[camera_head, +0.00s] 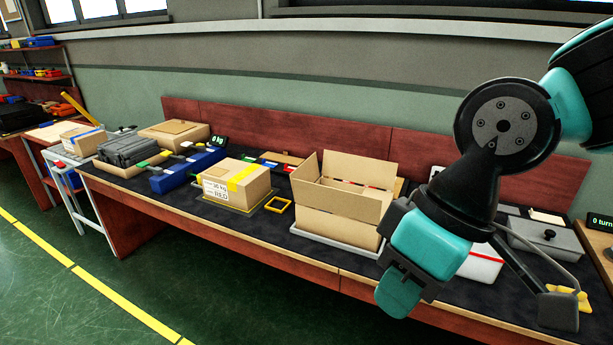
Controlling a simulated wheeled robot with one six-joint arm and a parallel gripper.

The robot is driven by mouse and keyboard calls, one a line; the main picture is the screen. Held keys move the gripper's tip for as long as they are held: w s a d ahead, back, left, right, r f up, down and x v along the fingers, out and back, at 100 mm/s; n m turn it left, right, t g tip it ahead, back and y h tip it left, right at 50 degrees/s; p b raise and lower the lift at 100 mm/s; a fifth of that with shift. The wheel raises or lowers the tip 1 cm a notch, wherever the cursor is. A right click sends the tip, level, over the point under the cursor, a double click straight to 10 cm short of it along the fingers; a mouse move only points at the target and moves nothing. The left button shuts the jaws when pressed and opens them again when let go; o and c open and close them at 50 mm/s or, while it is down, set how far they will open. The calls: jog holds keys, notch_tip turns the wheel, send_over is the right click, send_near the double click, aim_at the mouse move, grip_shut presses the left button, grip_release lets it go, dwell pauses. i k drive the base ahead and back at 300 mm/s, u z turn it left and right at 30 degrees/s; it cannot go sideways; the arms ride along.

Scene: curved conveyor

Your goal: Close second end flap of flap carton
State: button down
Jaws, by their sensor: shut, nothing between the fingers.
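The flap carton (335,227) is a plain brown box on a light grey tray (318,241) in the middle of the bench. Its top is open. A tall flap stands up at the back, a narrower one at the left end, and a long panel slants along the front. Something red and white shows inside, too small to tell. My gripper (397,294) is shut and empty, in front and to the right of the carton in the picture. It points downward, and my arm hides the area just right of the carton. I cannot tell the gap between them.
A taped carton (236,183) and a small yellow frame (279,204) lie to the left. Further left are a blue case (188,171) and a dark grey crate (127,149). A white container (482,262) and a grey lidded box (545,238) stand right, partly behind my arm.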

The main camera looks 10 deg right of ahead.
aim_at(308, 170)
jog(key=u, duration=0.9)
jog(key=i, duration=1.75)
jog(key=z, duration=0.95)
jog(key=i, duration=0.25)
jog(key=z, duration=0.1)
